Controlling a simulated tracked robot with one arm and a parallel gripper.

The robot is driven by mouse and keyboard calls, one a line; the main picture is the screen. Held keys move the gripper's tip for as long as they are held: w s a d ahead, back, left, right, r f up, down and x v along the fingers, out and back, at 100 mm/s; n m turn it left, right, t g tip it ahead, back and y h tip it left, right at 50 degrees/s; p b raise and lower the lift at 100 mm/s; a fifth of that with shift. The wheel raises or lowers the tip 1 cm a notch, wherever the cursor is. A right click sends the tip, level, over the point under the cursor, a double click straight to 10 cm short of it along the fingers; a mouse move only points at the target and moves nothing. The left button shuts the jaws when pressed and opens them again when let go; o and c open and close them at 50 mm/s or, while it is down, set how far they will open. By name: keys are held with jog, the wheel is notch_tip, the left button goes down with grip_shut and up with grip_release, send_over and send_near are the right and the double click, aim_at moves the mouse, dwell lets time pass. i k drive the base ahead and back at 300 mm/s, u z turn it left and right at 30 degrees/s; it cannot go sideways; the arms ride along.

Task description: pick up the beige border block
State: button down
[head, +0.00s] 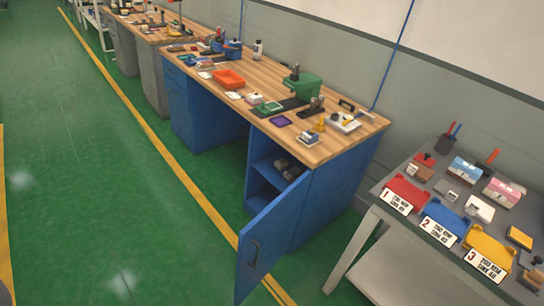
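No block is clear enough for me to name it surely as the beige border block. A small tan block (423,174) lies on the grey table (388,218) at the right, behind the red tray. Another tan piece (533,278) sits at the right edge of the picture, partly cut off. My gripper is not in view.
Red (408,194), blue (446,219) and yellow (490,248) trays numbered 1 to 3 line the table front. A wooden workbench (215,60) with tools stands left, its blue cabinet door (270,245) open into the green floor (90,190). Floor at left is clear.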

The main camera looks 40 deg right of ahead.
aim_at(279, 164)
jog(key=z, duration=0.45)
jog(key=i, duration=1.05)
jog(key=z, duration=0.8)
jog(key=k, duration=0.75)
jog(key=z, duration=0.15)
jog(key=i, duration=0.85)
jog(key=u, duration=0.1)
